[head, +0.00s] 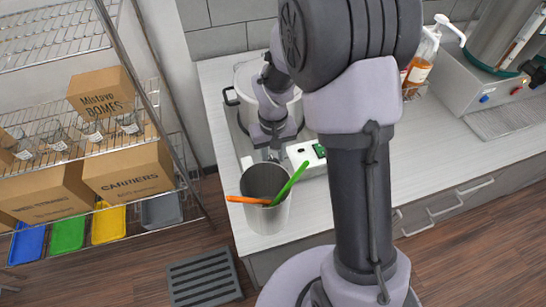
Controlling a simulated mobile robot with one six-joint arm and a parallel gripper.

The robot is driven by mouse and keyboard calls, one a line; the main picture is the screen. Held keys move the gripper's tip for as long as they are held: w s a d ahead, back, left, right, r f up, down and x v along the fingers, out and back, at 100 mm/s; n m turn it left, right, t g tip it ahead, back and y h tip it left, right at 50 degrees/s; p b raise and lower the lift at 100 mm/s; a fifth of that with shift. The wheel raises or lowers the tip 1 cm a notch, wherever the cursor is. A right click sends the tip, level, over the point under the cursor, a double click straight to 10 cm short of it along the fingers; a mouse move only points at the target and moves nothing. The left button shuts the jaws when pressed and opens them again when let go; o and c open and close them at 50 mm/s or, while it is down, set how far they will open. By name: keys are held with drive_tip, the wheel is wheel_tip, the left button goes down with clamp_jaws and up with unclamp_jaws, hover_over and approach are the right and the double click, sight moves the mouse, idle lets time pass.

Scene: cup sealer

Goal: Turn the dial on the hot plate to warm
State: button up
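The hot plate (235,125) stands on the white counter, with a light metal pot (243,78) on it. A pale control panel with a small green display (318,150) shows at its front right. I cannot make out the dial; my gripper and arm cover part of the front. My gripper (271,152) points down at the front of the hot plate, just left of the display. Whether it touches anything is unclear. Its fingers are small and partly hidden, so I cannot tell if they are open or shut.
A metal canister (265,210) with orange (248,200) and green (289,184) utensils stands close in front of my gripper. Pump bottles (422,62) and a machine (490,90) are at right. A wire shelf with boxes (130,170) is at left. Counter right of my arm is clear.

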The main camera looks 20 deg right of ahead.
drive_tip(key=shift+f, duration=0.2)
drive_tip(key=shift+c, duration=0.4)
clamp_jaws()
